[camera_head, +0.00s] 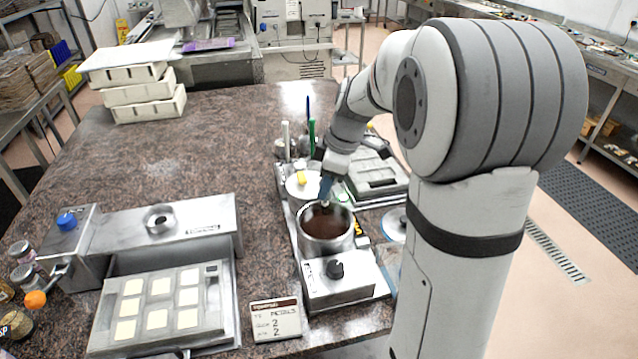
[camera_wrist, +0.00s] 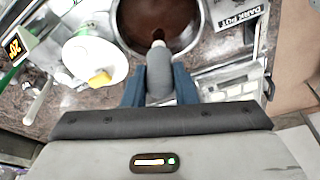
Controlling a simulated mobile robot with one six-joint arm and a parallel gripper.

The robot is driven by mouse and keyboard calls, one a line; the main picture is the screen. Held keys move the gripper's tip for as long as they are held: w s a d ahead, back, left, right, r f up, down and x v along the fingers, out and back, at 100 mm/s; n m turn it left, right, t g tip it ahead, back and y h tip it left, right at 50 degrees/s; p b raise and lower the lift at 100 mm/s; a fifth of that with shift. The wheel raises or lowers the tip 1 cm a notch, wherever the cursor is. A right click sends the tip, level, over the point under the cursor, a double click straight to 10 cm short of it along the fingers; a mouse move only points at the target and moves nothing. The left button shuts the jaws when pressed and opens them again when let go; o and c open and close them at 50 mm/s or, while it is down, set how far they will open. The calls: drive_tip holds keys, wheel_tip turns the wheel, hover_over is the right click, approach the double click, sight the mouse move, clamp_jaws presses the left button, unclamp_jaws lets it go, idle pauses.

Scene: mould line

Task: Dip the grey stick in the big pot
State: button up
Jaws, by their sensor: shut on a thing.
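The big pot (camera_head: 325,247) is a round metal pot of dark brown liquid, set in a metal unit on the table. It also shows at the top of the wrist view (camera_wrist: 203,30). My gripper (camera_head: 326,190) points down over the pot's back part. In the wrist view its blue fingers (camera_wrist: 159,88) are shut on the grey stick (camera_wrist: 159,70), a grey cylinder. The stick's far end is brown and lies over or in the liquid; I cannot tell how deep. In the head view the fingers mostly hide the stick.
A smaller white-topped pot (camera_head: 299,187) with a yellow piece on it stands just behind the big pot. Upright tools (camera_head: 311,135) stand behind that. A mould tray (camera_head: 158,305) lies at the front left, and stacked white trays (camera_head: 140,85) at the back left. The table's middle left is clear.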

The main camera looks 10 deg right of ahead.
drive_tip(key=shift+r+p, duration=1.1)
drive_tip(key=shift+r, duration=0.95)
drive_tip(key=shift+f, duration=0.15)
